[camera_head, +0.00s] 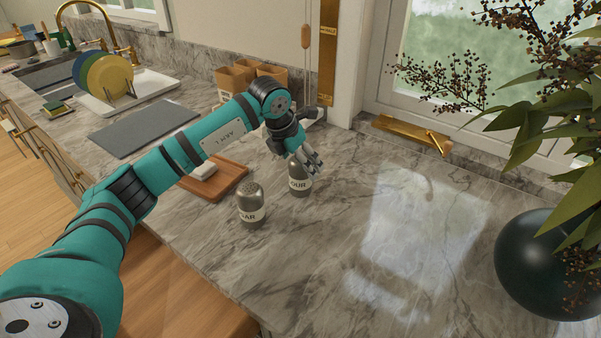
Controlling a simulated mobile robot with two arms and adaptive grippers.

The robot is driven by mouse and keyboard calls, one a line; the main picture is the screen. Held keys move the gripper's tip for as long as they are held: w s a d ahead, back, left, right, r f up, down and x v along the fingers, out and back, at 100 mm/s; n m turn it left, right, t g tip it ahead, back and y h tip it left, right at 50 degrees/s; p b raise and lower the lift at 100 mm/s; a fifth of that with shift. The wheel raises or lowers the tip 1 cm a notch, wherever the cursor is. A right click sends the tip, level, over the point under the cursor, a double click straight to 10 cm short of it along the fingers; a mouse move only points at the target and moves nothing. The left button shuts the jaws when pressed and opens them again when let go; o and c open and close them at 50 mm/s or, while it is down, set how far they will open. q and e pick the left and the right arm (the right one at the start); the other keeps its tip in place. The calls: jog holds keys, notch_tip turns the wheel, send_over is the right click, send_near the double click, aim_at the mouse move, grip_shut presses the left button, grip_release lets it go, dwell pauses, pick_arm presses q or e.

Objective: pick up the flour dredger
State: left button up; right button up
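The flour dredger (299,186) is a grey metal shaker with a pale label reading "OUR". It stands upright on the marble counter. My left gripper (308,164) is at its top, with the fingers pointing down and covering its upper part. I cannot tell whether the fingers are closed on it or only around or in front of it. A similar shaker (252,209) with a label ending in "AR" stands upright in front and to the left. My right gripper is not in view.
A wooden board (215,181) with a white item lies left of the shakers. A dark round vase (535,262) with a plant stands at the right. Paper bags (232,80) and a grey mat (143,128) are further back. The marble counter (330,265) right of the shakers is clear.

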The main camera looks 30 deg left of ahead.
pick_arm(q)
jog(key=shift+w+d+f+p, duration=0.1)
jog(key=shift+w+f+p, duration=0.15)
jog(key=shift+f+p, duration=0.3)
jog(key=p+x, duration=0.1)
jog(key=x, duration=0.2)
jog(key=shift+w+f, duration=0.15)
jog(key=shift+f, duration=0.15)
jog(key=shift+w+f, duration=0.1)
jog(key=shift+f, duration=0.2)
jog(key=shift+r, duration=0.1)
jog(key=c, duration=1.4)
